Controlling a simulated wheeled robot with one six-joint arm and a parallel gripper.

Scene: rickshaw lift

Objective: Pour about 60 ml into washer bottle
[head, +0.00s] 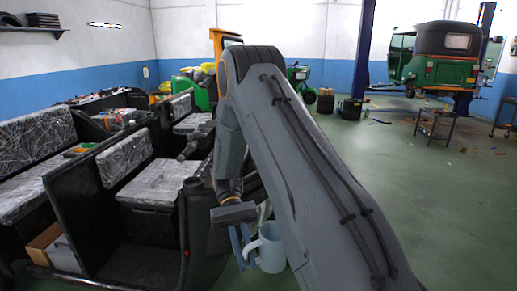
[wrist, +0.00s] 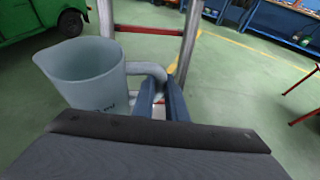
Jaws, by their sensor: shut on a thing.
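A pale grey-blue jug (head: 269,249) hangs low in the head view, just right of my gripper (head: 243,246). It looks roughly upright. The wrist view shows the jug (wrist: 85,75) larger, with its spout to the left, dark markings on its side and its handle to the right. My gripper (wrist: 164,95) is shut on the handle. The inside of the jug looks plain pale, and I cannot tell whether it holds liquid. I cannot make out a washer bottle in either view.
A dark vehicle body with plastic-wrapped seats (head: 150,185) stands close on the left. A green and black rickshaw (head: 435,55) is raised on a lift at the back right. A small table (head: 440,117) stands below it. Green floor (head: 420,200) lies open on the right.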

